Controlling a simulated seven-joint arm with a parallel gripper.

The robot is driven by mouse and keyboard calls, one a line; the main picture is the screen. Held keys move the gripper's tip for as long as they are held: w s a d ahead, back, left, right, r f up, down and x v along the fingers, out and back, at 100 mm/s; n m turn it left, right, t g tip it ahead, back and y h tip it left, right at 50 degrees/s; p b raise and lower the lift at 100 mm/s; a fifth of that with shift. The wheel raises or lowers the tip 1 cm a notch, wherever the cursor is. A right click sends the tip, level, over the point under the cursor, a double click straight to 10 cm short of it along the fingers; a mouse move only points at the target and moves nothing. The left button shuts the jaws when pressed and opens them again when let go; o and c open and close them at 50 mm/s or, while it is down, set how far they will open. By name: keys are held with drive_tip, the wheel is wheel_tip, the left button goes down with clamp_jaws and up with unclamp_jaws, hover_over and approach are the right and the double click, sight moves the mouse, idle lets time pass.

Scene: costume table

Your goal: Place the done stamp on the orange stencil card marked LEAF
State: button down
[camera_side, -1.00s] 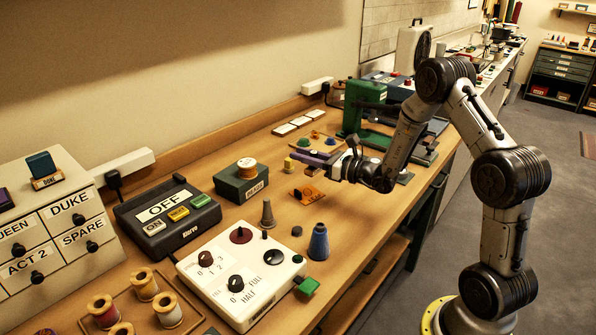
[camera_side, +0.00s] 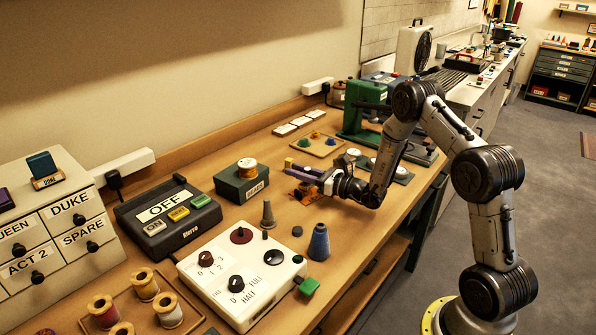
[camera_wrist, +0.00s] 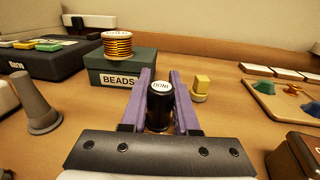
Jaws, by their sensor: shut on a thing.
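In the side view the stamp is mostly hidden by the gripper. The orange stencil card (camera_side: 303,194) lies on the bench directly below the fingers in the side view, partly covered by them. Its marking cannot be read. I cannot tell whether the stamp touches the card. The card is not visible in the wrist view.
The green BEADS box (camera_side: 240,183) with a copper spool on top stands left of the gripper. A small yellow block (camera_wrist: 201,87) is close by. A grey cone (camera_side: 267,214) and a blue cone (camera_side: 319,242) stand nearer the front. A tray (camera_side: 318,146) lies behind.

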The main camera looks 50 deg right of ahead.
drive_tip(key=shift+f, duration=0.5)
drive_tip(key=c, duration=0.7)
unclamp_jaws()
drive_tip(key=shift+o, duration=0.2)
